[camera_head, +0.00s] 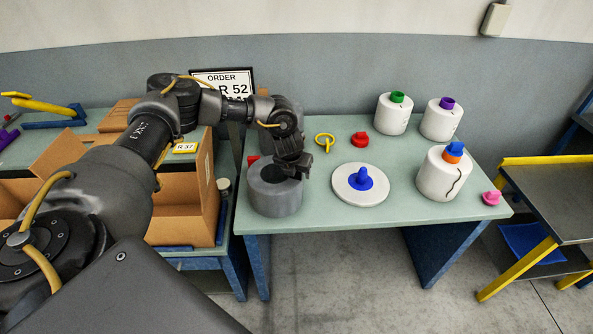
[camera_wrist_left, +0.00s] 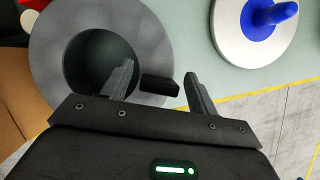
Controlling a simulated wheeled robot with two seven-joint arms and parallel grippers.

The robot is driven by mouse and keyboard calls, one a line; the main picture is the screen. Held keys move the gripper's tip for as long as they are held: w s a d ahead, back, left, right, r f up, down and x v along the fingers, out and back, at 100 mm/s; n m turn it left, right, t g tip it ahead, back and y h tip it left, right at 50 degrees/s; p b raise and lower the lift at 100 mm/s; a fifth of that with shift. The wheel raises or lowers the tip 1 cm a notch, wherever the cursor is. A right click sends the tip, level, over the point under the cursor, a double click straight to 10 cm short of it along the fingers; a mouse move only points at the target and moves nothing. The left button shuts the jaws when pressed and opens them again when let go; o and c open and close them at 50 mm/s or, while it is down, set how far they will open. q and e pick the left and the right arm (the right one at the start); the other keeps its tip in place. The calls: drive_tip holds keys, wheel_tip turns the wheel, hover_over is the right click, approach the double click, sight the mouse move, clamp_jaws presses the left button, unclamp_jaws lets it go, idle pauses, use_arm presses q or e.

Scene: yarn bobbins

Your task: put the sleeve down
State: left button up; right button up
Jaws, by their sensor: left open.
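A thick grey sleeve (camera_head: 275,197) with a round dark hole stands upright on the front left of the pale green table. It also shows in the left wrist view (camera_wrist_left: 55,62). My left gripper (camera_head: 295,168) is open at the sleeve's right side. In the left wrist view the gripper (camera_wrist_left: 158,85) has one finger over the hole and the other outside the wall, with the rim between them. A small dark block shows between the fingers; I cannot tell what it is. My right gripper is not in view.
A white disc with a blue post (camera_head: 361,184) sits right of the sleeve. White bobbins (camera_head: 444,175) stand further right, near a pink piece (camera_head: 491,198). A red piece (camera_head: 360,138) and yellow ring (camera_head: 325,142) lie behind. A cardboard box (camera_head: 184,207) stands left.

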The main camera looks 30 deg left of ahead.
use_arm(q)
drive_tip(key=shift+r, duration=0.1)
drive_tip(key=b+v, duration=0.3)
drive_tip(key=v, duration=0.9)
